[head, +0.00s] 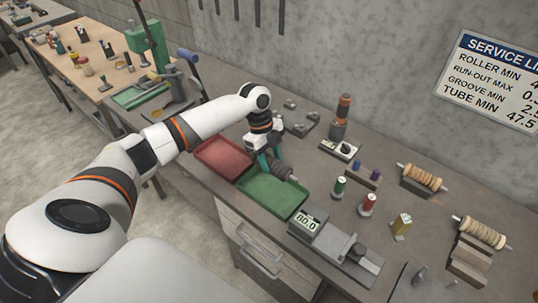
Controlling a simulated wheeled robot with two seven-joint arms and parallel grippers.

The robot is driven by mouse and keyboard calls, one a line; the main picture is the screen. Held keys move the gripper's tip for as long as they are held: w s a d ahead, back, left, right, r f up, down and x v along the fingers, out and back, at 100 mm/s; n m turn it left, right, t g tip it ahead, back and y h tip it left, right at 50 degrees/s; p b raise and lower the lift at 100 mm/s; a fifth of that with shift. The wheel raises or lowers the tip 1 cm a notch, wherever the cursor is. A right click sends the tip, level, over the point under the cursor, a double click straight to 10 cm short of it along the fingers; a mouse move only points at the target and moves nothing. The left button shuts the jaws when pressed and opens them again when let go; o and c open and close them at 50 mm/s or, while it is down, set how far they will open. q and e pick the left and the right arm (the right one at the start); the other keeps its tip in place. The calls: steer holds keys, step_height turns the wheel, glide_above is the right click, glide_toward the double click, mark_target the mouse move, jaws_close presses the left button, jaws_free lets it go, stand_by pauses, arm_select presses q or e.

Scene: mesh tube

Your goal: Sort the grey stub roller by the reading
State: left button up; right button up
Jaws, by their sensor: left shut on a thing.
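My left gripper (271,160) has teal fingers and is shut on the grey stub roller (284,173). The roller is over the back part of the green tray (267,198); I cannot tell whether it touches the tray. The red tray (219,158) is to the left of the green one and looks empty. The grey measuring device (337,247) stands at the front of the bench, and its display (307,222) seems to read 80.0. The wall sign (492,82) lists service limits, with its right side cut off. My right gripper is out of view.
Wound rollers on stands (422,179) (480,232) are farther right. A dark upright tool with an orange top (342,115) stands behind. A second bench (83,62) is at the left.

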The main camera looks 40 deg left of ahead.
arm_select(q)
steer(key=shift+d+f+b, duration=0.35)
steer(key=shift+b, duration=0.05)
steer(key=shift+f+b, duration=0.7)
step_height(320, 180, down, 4)
steer(key=b, duration=0.4)
steer(key=shift+a, duration=0.1)
steer(key=shift+f, duration=0.25)
steer(key=shift+f+b, duration=0.35)
steer(key=shift+f, duration=0.25)
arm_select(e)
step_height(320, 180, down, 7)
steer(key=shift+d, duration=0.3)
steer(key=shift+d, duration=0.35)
arm_select(q)
steer(key=shift+p, duration=0.35)
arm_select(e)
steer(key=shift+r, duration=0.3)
arm_select(q)
steer(key=shift+f, duration=0.2)
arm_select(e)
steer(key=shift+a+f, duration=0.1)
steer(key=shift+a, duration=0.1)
